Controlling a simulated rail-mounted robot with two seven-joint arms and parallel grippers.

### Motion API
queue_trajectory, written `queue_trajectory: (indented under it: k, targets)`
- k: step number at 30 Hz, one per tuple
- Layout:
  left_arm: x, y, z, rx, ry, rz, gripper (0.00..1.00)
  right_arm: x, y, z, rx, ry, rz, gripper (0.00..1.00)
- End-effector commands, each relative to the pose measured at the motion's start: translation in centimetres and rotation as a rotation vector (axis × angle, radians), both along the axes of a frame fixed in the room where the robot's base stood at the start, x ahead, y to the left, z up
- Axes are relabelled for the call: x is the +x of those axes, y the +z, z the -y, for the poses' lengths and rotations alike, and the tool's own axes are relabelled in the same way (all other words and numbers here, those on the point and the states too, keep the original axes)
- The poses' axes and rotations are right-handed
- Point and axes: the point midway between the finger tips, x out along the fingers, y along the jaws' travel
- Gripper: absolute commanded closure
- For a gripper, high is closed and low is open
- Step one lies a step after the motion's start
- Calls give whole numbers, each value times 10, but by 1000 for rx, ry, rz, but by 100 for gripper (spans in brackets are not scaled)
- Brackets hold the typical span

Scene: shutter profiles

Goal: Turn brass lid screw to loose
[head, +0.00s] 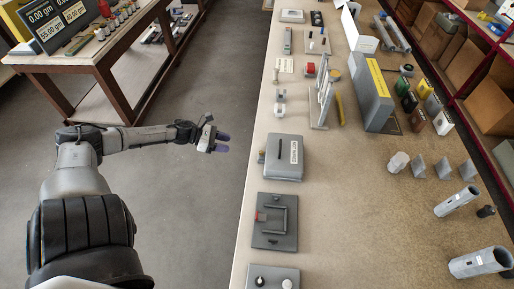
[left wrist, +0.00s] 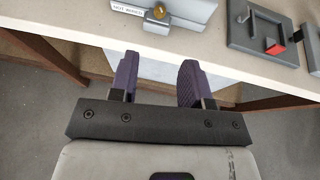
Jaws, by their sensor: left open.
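The brass lid screw (left wrist: 159,11) is a round brass knob on the near side of a grey box (left wrist: 190,14) with a white label, at the top of the left wrist view. In the head view the grey box (head: 284,171) sits near the table's left edge, and the screw is too small to make out well. My left gripper (head: 222,143) is left of the table edge, beside the box and apart from it. In the left wrist view its two purple fingers (left wrist: 160,78) are spread with nothing between them. My right gripper is in neither view.
The table edge (left wrist: 110,38) lies between my fingers and the screw. A grey plate with a handle and red block (head: 275,222) lies nearer on the table. A tall grey case (head: 372,95) and several small items stand farther back. The floor (head: 190,215) left of the table is clear.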

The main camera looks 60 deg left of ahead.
Motion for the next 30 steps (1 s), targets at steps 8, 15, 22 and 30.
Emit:
queue_trajectory:
  k: [8,15,22,30]
  targets:
    - [31,-15,17,-2,0,5,56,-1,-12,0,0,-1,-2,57]
    - [60,-28,34,-1,1,5,56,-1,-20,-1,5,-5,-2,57]
    - [83,-39,48,-2,3,4,56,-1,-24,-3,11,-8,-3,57]
    - [100,-47,58,-4,4,2,56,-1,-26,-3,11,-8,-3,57]
